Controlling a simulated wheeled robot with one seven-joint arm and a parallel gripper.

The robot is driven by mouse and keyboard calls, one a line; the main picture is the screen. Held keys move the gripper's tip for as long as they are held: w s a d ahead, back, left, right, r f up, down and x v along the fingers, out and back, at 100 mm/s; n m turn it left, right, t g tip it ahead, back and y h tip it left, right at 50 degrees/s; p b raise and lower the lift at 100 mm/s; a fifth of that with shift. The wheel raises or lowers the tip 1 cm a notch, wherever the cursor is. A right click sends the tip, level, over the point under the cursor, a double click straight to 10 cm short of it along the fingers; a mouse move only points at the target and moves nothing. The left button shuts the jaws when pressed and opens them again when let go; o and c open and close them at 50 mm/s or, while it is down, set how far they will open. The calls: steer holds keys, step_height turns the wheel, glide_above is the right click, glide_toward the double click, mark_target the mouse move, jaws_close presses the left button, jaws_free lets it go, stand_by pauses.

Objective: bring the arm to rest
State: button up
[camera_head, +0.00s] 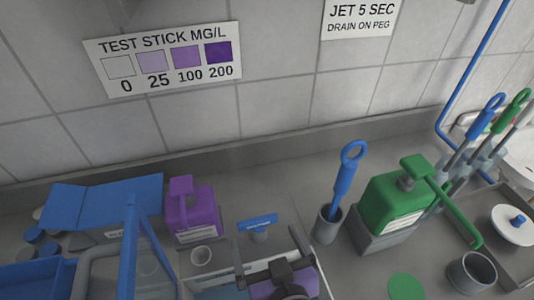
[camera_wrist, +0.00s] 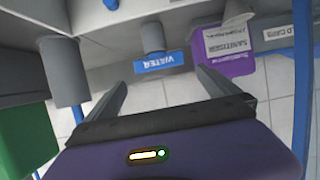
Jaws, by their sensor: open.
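My gripper (camera_head: 267,243) is at the bottom centre of the head view, its two grey fingers spread apart with nothing between them. In the wrist view my gripper (camera_wrist: 163,76) also shows open and empty, with its dark palm and purple body at the bottom. The fingers point toward a blue WATER label (camera_wrist: 158,64) on a grey fixture, which appears as a blue plate (camera_head: 258,222) in the head view. I cannot tell the exact gap between fingertips and fixture. The rest of my arm is mostly out of view.
A purple sanitiser container (camera_head: 190,214) and a small cup (camera_head: 202,256) stand left of my gripper. A blue-handled tool in a grey holder (camera_head: 327,224) and a green pump container (camera_head: 393,203) stand to the right. A tiled wall (camera_head: 270,100) rises behind.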

step_height(320, 180, up, 4)
steer(key=t, duration=0.2)
steer(key=s+d+f+m+h, duration=0.3)
steer(key=s+d+h, duration=0.1)
steer(key=s+d, duration=1.6)
steer(key=s, duration=0.4)
steer(key=shift+s+d+f, duration=0.15)
steer(key=shift+s+d, duration=0.05)
steer(key=shift+s, duration=0.1)
stand_by(0.5)
